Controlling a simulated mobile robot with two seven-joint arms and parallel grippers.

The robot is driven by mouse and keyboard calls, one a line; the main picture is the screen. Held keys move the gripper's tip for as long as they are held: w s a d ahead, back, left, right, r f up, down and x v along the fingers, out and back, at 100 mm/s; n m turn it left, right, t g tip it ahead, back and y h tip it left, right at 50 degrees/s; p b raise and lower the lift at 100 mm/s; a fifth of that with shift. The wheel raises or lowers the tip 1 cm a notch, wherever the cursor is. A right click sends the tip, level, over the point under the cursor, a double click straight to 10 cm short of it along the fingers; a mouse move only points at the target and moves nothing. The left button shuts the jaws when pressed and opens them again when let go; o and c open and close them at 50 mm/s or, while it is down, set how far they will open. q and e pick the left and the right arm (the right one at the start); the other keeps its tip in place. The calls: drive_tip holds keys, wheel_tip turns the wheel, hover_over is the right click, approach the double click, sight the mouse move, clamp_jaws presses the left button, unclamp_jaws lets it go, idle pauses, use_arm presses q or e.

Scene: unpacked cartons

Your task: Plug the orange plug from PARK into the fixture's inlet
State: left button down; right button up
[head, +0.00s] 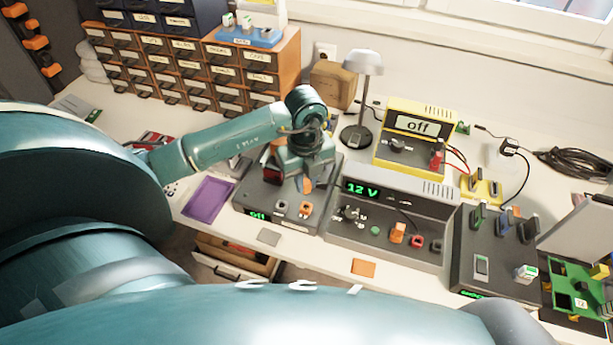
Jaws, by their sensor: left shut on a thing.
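My left gripper (304,184) reaches in from the left, pointing down over the back of a dark box. It is shut on an orange piece, seemingly the orange plug (308,186), mostly hidden by the fingers. The dark box, seemingly the fixture (262,196), has a green display on its front and a light socket and an orange-rimmed socket (305,209) on top. I cannot tell whether the plug touches the box. No PARK label is readable. My right gripper is not in view.
A grey supply (385,205) reading 12 V, with an orange connector (398,233), stands close right of the dark box. Behind it are a yellow unit (416,135) reading off and a lamp (361,95). A purple tray (208,199) lies left. A dark panel (495,250) stands right.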

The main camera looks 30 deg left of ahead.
sight(306, 181)
use_arm(q)
wheel_tip(306, 181, down, 4)
drive_tip(key=shift+r+b, duration=0.25)
drive_tip(key=shift+b, duration=0.9)
drive_tip(key=shift+f+b, duration=0.5)
drive_tip(key=shift+f, duration=0.25)
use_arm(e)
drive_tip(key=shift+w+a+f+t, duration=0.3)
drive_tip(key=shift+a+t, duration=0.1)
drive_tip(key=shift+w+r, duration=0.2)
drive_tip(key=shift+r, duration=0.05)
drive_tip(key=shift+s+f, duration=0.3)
use_arm(q)
drive_tip(key=shift+f, duration=0.35)
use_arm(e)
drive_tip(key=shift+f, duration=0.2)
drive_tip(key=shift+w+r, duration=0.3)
use_arm(q)
drive_tip(key=shift+f+b, duration=0.3)
drive_tip(key=shift+b, duration=0.05)
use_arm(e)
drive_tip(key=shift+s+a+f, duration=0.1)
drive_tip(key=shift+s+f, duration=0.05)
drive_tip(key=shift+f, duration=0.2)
